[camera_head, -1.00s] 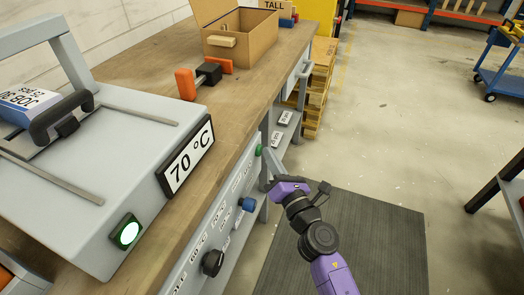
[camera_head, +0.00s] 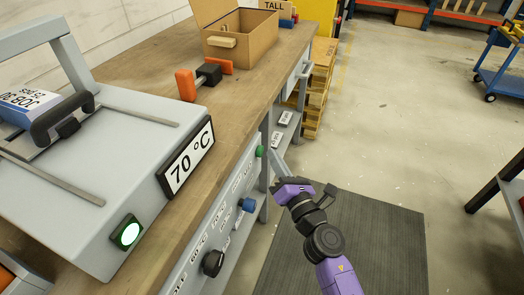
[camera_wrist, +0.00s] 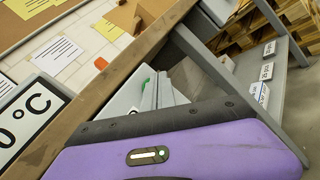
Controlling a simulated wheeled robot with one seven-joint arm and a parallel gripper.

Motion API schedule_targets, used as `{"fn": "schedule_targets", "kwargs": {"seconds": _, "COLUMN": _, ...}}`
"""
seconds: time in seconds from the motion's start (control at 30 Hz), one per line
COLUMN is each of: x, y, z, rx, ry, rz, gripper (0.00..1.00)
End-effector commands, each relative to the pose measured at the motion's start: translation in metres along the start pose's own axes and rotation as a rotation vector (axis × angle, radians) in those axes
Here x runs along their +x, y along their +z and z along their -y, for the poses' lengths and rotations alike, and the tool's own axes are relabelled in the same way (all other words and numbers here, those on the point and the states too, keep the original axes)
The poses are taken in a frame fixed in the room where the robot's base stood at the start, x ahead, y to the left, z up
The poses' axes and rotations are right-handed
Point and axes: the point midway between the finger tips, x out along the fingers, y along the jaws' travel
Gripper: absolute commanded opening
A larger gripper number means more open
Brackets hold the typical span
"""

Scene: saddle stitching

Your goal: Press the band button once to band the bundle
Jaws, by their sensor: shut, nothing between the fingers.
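The bundle (camera_head: 28,103), a blue and white stack with a "JOB" label, lies on the grey machine (camera_head: 110,155) under a dark padded clamp. The machine's front shows "70 °C" and a lit green-framed lamp or button (camera_head: 129,233). The bench-front panel carries a green button (camera_head: 259,151), a blue button (camera_head: 248,204) and a black knob (camera_head: 212,263); I cannot read which is the band button. My gripper (camera_head: 276,160) is shut and empty, just right of the green button and apart from it.
An open cardboard box (camera_head: 245,45) and an orange-handled tool (camera_head: 205,78) are on the wooden bench (camera_head: 130,65). A bench leg and a lower shelf with labels (camera_head: 284,118) are close beyond my gripper.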

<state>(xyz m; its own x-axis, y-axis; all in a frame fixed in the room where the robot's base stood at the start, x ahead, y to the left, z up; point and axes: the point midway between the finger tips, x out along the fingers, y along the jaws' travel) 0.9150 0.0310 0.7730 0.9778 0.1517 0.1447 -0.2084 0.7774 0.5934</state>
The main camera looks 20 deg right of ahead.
Motion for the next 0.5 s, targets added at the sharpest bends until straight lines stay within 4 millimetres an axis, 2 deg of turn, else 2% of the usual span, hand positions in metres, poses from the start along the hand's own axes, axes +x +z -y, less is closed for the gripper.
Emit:
{"fn": "schedule_targets", "kwargs": {"seconds": 0.37, "x": -0.0022, "y": 0.0016, "z": 0.0020, "rx": 0.000, "ry": -0.001, "rz": 0.000, "gripper": 0.00}}
{"fn": "schedule_targets", "kwargs": {"seconds": 0.5, "x": -0.0092, "y": 0.0065, "z": 0.0076, "rx": 0.000, "ry": -0.004, "rz": 0.000, "gripper": 0.00}}
